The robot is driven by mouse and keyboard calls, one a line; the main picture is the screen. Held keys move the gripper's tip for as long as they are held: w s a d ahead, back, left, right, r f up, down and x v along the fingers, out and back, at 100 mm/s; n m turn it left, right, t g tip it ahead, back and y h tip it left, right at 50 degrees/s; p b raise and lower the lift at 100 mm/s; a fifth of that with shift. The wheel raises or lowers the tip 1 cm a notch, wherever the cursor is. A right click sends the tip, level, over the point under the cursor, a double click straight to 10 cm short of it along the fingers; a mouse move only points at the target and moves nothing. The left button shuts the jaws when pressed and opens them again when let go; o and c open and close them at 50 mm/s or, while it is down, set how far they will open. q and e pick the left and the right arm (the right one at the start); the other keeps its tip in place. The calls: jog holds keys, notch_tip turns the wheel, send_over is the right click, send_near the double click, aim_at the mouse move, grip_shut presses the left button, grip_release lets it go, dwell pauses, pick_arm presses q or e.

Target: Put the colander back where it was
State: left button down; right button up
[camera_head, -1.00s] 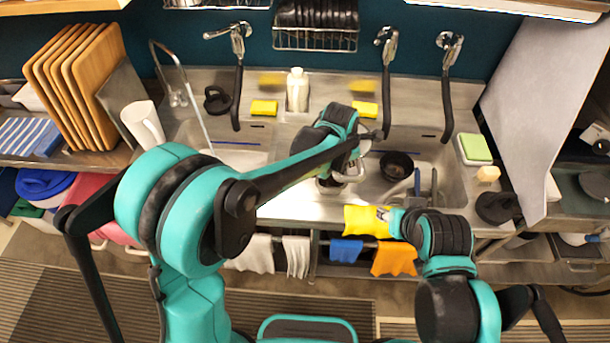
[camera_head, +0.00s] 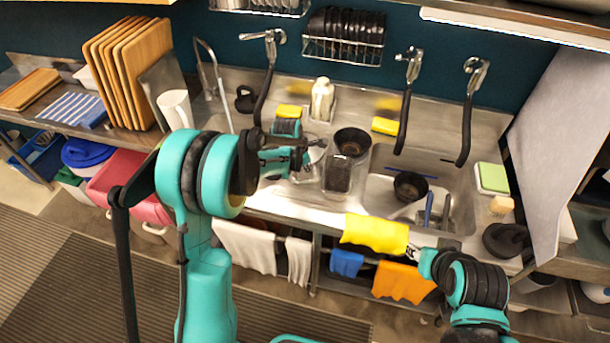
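A clear container (camera_head: 338,176) with dark contents stands on the counter left of the sink. A dark round bowl-like piece (camera_head: 352,141) shows just behind its top; I cannot tell whether it is the colander. My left gripper (camera_head: 303,156) is left of the container, over a shiny metal piece (camera_head: 310,168) that my arm partly hides. Its fingers are too small and covered to tell their opening. My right gripper (camera_head: 413,250) is at the right end of a yellow cloth (camera_head: 374,233) by the counter's front edge; its grip is unclear.
A black bowl (camera_head: 410,186) lies in the sink (camera_head: 385,160). A white bottle (camera_head: 321,100) and yellow sponges (camera_head: 386,126) stand behind. Hanging hoses and taps (camera_head: 404,110) crowd the back.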

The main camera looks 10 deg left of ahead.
pick_arm(q)
jog(key=shift+w+a+f, duration=0.2)
jog(key=shift+a+f, duration=0.15)
jog(key=shift+f, duration=0.1)
notch_tip(320, 180, down, 3)
jog(key=shift+d+f+b, duration=0.1)
jog(key=shift+f+b, duration=0.05)
jog(key=shift+b, duration=0.25)
jog(key=shift+f, duration=0.1)
jog(key=shift+f, duration=0.1)
jog(key=c, duration=1.7)
grip_release()
